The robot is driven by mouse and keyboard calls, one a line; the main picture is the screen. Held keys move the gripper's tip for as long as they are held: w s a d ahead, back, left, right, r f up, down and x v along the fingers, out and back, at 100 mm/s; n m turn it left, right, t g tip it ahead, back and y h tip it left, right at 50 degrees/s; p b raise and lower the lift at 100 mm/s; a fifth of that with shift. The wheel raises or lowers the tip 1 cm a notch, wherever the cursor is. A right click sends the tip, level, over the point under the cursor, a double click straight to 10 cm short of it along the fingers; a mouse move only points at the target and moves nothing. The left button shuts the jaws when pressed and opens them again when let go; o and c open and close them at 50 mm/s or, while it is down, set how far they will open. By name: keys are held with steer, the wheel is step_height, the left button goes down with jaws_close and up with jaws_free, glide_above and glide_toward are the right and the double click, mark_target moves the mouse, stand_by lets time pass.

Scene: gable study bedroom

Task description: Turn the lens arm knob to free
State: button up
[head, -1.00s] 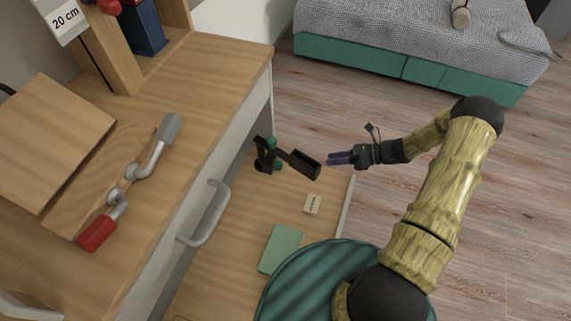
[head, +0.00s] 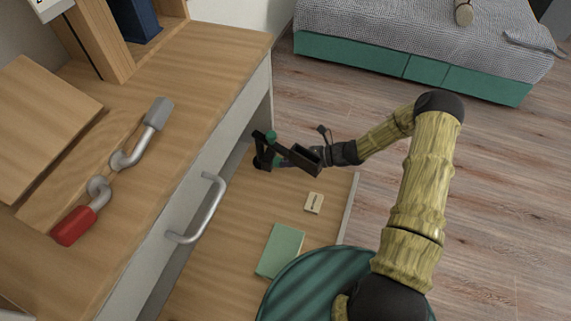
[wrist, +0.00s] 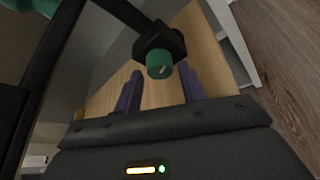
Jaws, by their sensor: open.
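The green lens arm knob (wrist: 160,63) shows in the wrist view on a black joint block (wrist: 158,40), with a pale mark on its face. My gripper (wrist: 160,72) is open and empty, one purple finger to each side of the knob. The knob appears at or just beyond the fingertips; I cannot tell whether they touch. In the head view, the black lens arm (head: 305,157) with its box-shaped end stands over the lower desk board and hides my fingers. A green part (head: 271,136) shows near its joint.
The lower board (head: 235,225) carries a green book (head: 280,250) and a small pale labelled tag (head: 313,203). A drawer with a grey handle (head: 207,210) is close on the left. A green round seat (head: 310,285) stands in front. Open floor lies to the right.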

steer(key=shift+x, duration=0.85)
steer(key=c, duration=0.7)
